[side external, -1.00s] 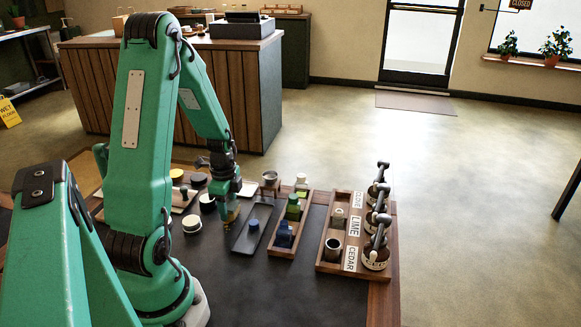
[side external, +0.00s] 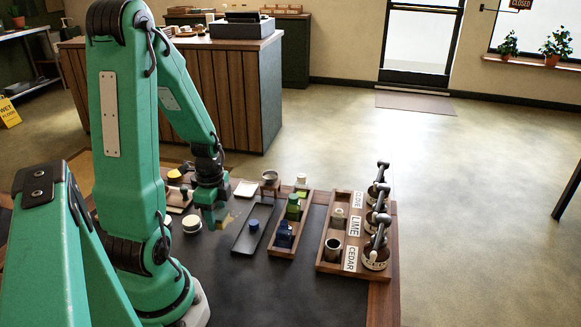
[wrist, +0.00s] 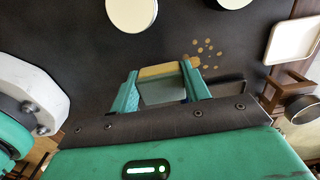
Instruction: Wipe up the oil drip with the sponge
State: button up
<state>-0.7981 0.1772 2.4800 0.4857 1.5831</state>
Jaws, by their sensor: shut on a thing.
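My gripper (side external: 211,221) is low over the dark mat, left of the long dark tray. In the wrist view my gripper (wrist: 160,71) is shut on the sponge (wrist: 156,72), whose yellow edge shows between the two teal fingers. The oil drip (wrist: 203,49) is a cluster of several brown spots on the mat, just beyond and right of the sponge; the nearest spots lie close to the right fingertip. In the side view the drip (side external: 233,214) shows as a faint brownish patch right of my gripper.
The dark tray (side external: 243,240) holds a small blue-topped item. A round pale-topped container (side external: 191,224) is close on the left.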

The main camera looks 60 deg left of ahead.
jog(key=shift+r, duration=2.75)
jog(key=shift+w, duration=0.1)
jog(key=shift+w+r, duration=0.15)
jog(key=shift+w, duration=0.25)
jog(key=w+d+r+n, duration=0.4)
jog(key=w+d+r, duration=0.1)
jog(key=w+d, duration=0.4)
jog(key=w+d+r+n, duration=0.5)
jog(key=w+d, duration=0.5)
jog(key=w, duration=0.1)
jog(key=shift+w+d+r, duration=0.2)
jog(key=shift+d+r, duration=0.05)
jog(key=shift+d, duration=0.05)
jog(key=shift+a, duration=0.15)
